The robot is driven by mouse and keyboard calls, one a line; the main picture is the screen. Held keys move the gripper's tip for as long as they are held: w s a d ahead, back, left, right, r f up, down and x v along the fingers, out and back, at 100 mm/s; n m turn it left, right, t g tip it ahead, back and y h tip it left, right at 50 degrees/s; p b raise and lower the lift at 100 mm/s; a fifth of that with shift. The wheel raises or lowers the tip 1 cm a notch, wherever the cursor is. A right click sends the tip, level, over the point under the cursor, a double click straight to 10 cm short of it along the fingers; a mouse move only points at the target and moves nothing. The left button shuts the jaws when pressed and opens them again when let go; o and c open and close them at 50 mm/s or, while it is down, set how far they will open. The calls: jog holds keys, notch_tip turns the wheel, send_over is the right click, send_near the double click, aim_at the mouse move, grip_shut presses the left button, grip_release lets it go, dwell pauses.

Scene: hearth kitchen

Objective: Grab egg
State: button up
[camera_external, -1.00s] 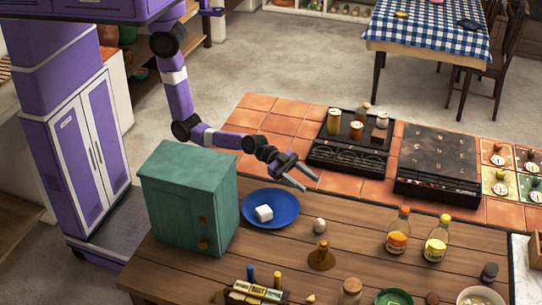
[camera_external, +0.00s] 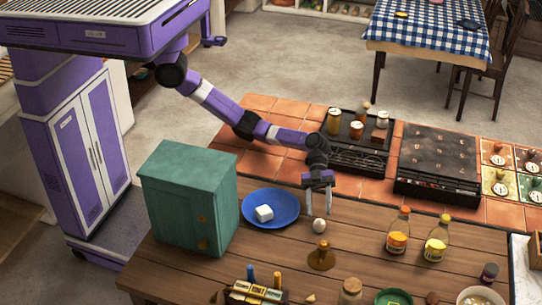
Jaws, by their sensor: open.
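A pale egg (camera_external: 319,225) lies on the wooden counter, right of the blue plate. My gripper (camera_external: 318,209) points down with its two fingers apart, just above and behind the egg in the picture. Its jaws look empty. I cannot tell from this view whether a fingertip touches the egg. A second small egg-like thing (camera_external: 366,105) shows at the back of the dark rack, far from my gripper.
A brown bell-shaped thing (camera_external: 321,257) stands close in front. A teal cabinet (camera_external: 185,205) is at left; two bottles (camera_external: 398,232) (camera_external: 437,240) stand right. Counter between is clear.

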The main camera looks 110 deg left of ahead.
aim_at(319, 220)
jog(key=shift+b+x, duration=0.45)
jog(key=shift+x, duration=2)
jog(key=shift+c, duration=0.2)
jog(key=c, duration=0.6)
